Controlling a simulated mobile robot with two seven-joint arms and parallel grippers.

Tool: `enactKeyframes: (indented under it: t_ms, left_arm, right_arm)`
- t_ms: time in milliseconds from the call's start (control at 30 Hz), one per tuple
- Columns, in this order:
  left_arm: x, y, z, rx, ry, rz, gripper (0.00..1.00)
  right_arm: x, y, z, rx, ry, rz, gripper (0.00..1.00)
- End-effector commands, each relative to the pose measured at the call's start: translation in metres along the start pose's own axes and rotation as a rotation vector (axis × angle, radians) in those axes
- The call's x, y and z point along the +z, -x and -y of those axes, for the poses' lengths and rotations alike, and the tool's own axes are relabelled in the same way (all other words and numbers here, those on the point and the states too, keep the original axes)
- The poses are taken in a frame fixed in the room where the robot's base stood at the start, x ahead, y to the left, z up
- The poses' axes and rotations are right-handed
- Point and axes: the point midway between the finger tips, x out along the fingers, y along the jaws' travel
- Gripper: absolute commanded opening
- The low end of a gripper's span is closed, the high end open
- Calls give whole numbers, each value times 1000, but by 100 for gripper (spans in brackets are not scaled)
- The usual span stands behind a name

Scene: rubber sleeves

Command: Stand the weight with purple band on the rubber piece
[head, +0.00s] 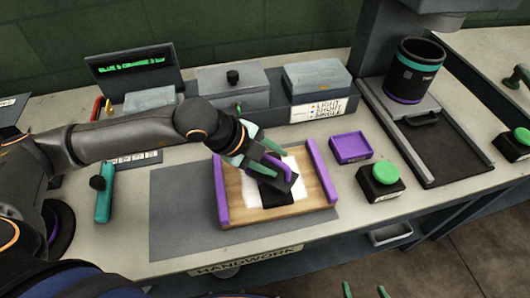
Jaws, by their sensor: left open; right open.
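A wooden board (322,203) with a purple rail on each side holds a white sheet (244,210). A black flat piece, which looks like the rubber piece (279,199), lies on the sheet. A dark block with a purple band, which looks like the weight (284,180), is over it, seemingly tilted; I cannot tell whether they touch. My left gripper (270,158) is open at the weight, with its teal fingers near the purple band and partly hiding it. My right gripper (365,291) is open and apparently empty at the bottom edge, with only its green fingertips showing.
A purple tray (350,147) and a green button (385,173) are right of the board. A dark cylinder (418,70) stands on a machine at the back right. A teal-handled tool (104,201) lies left. The grey mat (178,215) is bare left of the board.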

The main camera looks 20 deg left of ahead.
Motion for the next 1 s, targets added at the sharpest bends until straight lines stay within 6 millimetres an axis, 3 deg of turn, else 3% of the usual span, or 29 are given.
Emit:
enactKeyframes:
  t_ms: [167,400,600,1000]
  left_arm:
    - [1,23,2,-4,0,3,47]
    - [1,76,2,-4,0,5,47]
    - [1,109,2,-2,0,4,47]
    - [-1,122,1,-1,-1,1,47]
  right_arm:
    - [-2,1,0,0,0,-3,100]
    - [-2,1,0,1,0,-3,100]
    - [-1,0,0,1,0,-3,100]
    - [-1,0,-1,1,0,-2,100]
